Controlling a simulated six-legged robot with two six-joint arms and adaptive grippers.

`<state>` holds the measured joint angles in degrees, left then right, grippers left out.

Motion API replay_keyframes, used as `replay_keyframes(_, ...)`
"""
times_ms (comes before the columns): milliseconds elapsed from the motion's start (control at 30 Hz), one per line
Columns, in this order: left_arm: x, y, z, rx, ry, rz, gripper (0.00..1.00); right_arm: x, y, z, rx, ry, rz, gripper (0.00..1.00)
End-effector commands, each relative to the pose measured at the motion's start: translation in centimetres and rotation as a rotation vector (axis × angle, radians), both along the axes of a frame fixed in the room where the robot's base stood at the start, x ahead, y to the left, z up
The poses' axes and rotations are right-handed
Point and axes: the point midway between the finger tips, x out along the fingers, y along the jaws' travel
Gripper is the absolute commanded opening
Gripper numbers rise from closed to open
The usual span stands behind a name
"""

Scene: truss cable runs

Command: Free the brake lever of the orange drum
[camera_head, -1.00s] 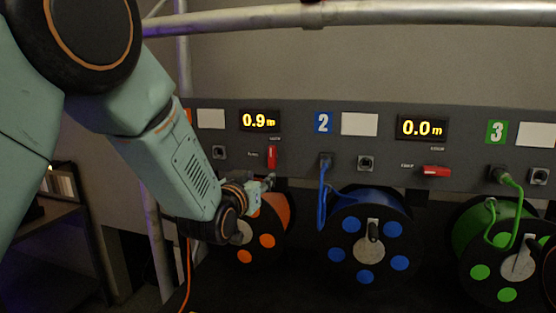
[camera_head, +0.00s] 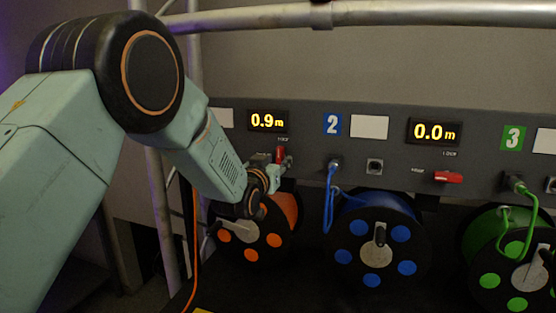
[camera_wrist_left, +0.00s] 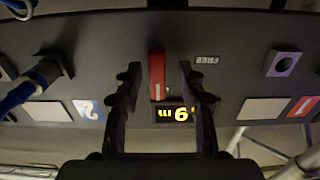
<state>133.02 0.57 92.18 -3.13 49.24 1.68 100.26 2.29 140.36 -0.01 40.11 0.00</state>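The red brake lever (camera_head: 281,154) of the orange drum (camera_head: 286,207) stands upright on the grey panel, below the display reading 0.9 m. In the left wrist view, which is upside down, the red lever (camera_wrist_left: 157,72) lies between the two dark fingers of my left gripper (camera_wrist_left: 160,80). The fingers are open, with a visible gap on both sides of the lever. In the head view my left gripper (camera_head: 282,169) is at the lever and partly covers its lower end. My right gripper is not in view.
A blue drum (camera_head: 346,257) and a green drum (camera_head: 489,281) hang to the right. The blue drum's red lever (camera_head: 448,176) lies sideways below a 0.0 m display (camera_head: 433,131). A blue cable (camera_head: 328,205) hangs from the panel. A metal truss bar (camera_head: 420,15) crosses above.

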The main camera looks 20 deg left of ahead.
Motion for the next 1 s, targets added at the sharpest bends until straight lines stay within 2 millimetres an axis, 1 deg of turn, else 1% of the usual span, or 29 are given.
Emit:
replay_keyframes(133, 0.65, -0.13, 0.00, 0.000, 0.001, 0.000, 0.40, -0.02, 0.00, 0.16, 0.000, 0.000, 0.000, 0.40)
replay_keyframes(400, 0.82, -0.25, -0.07, 0.000, 0.001, 0.000, 0.40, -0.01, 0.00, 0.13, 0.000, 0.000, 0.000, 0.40)
replay_keyframes(467, 0.81, -0.25, -0.07, 0.000, 0.001, 0.000, 0.35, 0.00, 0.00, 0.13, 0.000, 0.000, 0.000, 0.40)
replay_keyframes(867, 0.79, -0.26, -0.02, 0.001, 0.000, 0.000, 0.01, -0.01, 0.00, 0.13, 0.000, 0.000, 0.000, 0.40)
replay_keyframes(900, 0.79, -0.27, -0.02, 0.001, 0.000, -0.001, 0.00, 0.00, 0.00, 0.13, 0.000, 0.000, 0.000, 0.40)
replay_keyframes(1000, 0.80, -0.27, -0.01, 0.001, 0.000, -0.001, 0.00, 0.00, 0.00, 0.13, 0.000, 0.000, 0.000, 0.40)
